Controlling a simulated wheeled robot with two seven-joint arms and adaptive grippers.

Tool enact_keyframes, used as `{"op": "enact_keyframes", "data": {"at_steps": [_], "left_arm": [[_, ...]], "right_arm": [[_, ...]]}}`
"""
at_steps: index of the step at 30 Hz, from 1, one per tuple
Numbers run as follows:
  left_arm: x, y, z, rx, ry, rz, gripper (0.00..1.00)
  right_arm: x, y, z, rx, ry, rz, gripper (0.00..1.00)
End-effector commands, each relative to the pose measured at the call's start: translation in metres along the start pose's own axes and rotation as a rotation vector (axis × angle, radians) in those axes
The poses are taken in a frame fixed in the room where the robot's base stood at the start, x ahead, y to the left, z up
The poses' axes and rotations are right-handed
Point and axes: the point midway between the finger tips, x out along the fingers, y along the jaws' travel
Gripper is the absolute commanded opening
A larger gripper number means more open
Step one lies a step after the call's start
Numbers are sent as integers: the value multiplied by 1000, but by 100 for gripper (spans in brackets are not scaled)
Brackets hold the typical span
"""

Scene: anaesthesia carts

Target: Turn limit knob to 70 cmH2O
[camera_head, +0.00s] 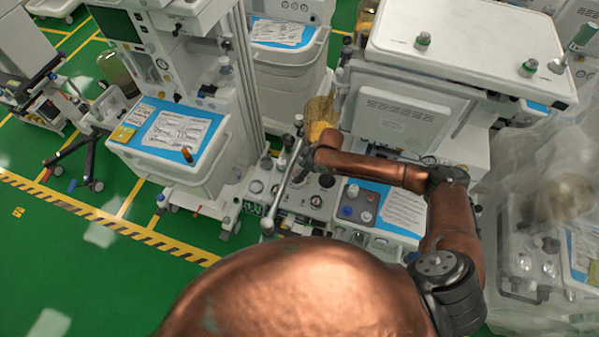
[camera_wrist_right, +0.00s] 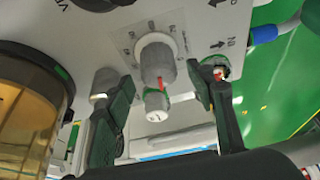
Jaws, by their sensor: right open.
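The limit knob (camera_wrist_right: 157,60) shows in the right wrist view as a white and grey knob with a red mark, on a light panel with scale marks around it. A smaller grey-white cap with a green ring sits just below it in that view. My right gripper (camera_wrist_right: 152,85) is open, one dark finger on each side of the knob, with visible gaps. I cannot tell how deep the fingers reach along it. In the head view my right gripper (camera_head: 308,158) is at the middle cart, and the knob cannot be made out there. My left gripper is not in view.
An amber-clear canister (camera_wrist_right: 30,100) stands close to the left finger. A grey fitting with a red and white end touches or overlaps the right finger. In the head view, a blue-topped cart (camera_head: 150,105) stands left, and a plastic-draped cart (camera_head: 545,200) right. Green floor lies open at left.

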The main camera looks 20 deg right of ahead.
Motion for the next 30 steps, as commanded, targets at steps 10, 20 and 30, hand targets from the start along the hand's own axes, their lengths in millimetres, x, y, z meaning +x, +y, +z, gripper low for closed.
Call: {"op": "enact_keyframes", "data": {"at_steps": [10, 20, 30], "left_arm": [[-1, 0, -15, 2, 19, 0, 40], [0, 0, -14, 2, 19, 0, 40], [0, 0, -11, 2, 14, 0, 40]], "right_arm": [[18, 1, 1, 1, 0, 3, 50], [17, 1, 2, 2, 0, 3, 37], [17, 1, 2, 2, 0, 2, 14]]}}
